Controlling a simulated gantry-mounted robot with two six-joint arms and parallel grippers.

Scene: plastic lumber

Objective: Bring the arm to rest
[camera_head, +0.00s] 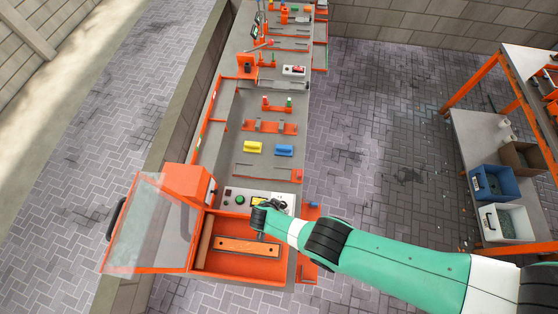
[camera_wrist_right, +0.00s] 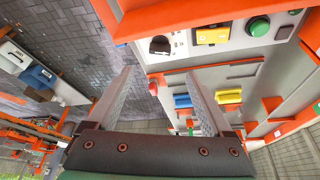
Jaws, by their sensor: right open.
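My right arm (camera_head: 400,268), green and white with black joints, reaches in from the right in the head view. Its gripper (camera_head: 264,214) is beside the grey control panel (camera_head: 233,194) at the near end of the long bench. In the right wrist view the two grey fingers of the right gripper (camera_wrist_right: 160,76) stand wide apart with nothing between them. Past them show a black knob (camera_wrist_right: 160,45), a yellow switch (camera_wrist_right: 212,35) and a green button (camera_wrist_right: 258,26) on the panel. My left gripper is not in view.
Yellow (camera_head: 253,148) and blue (camera_head: 284,150) blocks sit on the bench. Free paved floor lies between bench and rack.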

